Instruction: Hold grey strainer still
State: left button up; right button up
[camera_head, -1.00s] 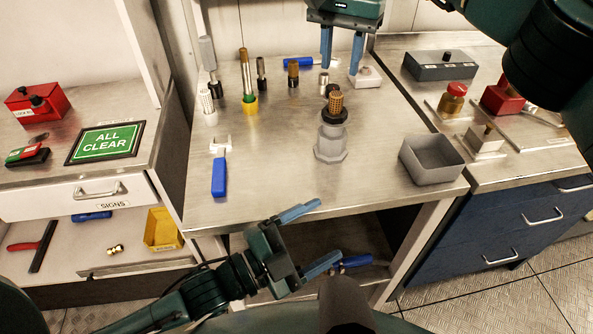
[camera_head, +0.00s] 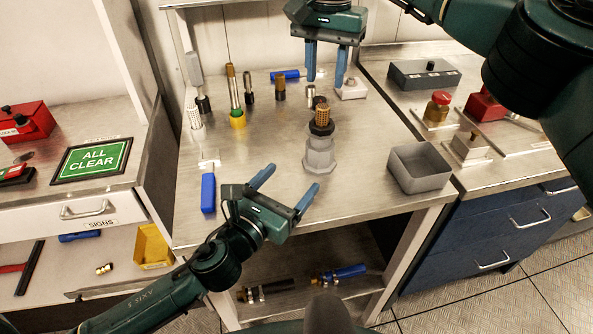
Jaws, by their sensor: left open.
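The grey strainer (camera_head: 320,157) stands upright on the metal bench, a faceted grey body with a black collar and a brass mesh cylinder on top. My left gripper (camera_head: 287,182) is open and empty, in front and to the left of the strainer, its blue fingers pointing toward it without touching. My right gripper (camera_head: 326,80) points down behind the strainer, fingers apart with nothing visible between them.
An open grey bin (camera_head: 420,168) stands right of the strainer. Several cylinders and fittings, including one with a yellow base (camera_head: 237,117), stand at the back left.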

aim_at(313, 154)
pick_arm(q)
jog(key=x, duration=1.2)
jog(key=shift+w+d, duration=0.15)
jog(key=shift+w, duration=0.2)
jog(key=c, duration=1.5)
jog(key=shift+o, duration=0.9)
jog(key=o, duration=1.2)
jog(key=shift+c, duration=0.2)
jog(key=shift+c, duration=0.3)
jog(key=c, duration=1.1)
